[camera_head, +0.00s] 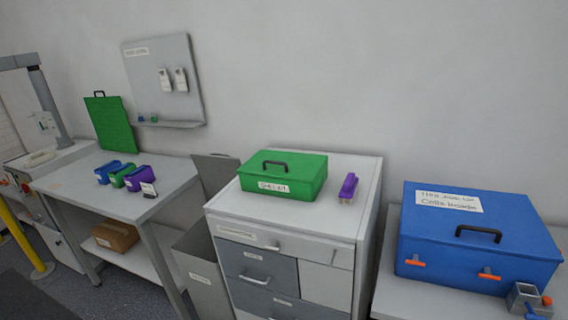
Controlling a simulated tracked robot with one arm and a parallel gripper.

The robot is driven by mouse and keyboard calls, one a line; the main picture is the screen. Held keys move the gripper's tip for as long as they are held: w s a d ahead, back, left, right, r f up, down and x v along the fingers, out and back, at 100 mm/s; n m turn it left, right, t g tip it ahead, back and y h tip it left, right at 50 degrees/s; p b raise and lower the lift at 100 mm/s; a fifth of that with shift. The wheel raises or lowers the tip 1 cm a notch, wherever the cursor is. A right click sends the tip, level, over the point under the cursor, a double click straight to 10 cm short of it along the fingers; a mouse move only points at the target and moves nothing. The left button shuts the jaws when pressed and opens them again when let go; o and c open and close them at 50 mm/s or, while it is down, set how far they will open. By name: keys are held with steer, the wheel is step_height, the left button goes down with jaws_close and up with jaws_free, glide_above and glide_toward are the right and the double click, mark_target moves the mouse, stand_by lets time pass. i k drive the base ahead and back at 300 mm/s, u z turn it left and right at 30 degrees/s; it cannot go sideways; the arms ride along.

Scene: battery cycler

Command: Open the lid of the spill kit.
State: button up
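The spill kit (283,177) is a green box with a black handle on its lid and a white label on its front that seems to read "Spill kit". It stands on top of a white and grey drawer cabinet (225,203). Its lid looks shut. My gripper does not show in the head camera view.
A purple object (348,187) lies right of the spill kit. A blue case (476,240) with orange latches stands on a surface at right. At left, a table (78,180) holds several small coloured bins. A grey bin (201,268) stands between table and cabinet.

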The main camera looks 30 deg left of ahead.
mark_target(296, 166)
steer(key=u, duration=0.75)
steer(key=i, duration=2)
steer(key=z, duration=0.7)
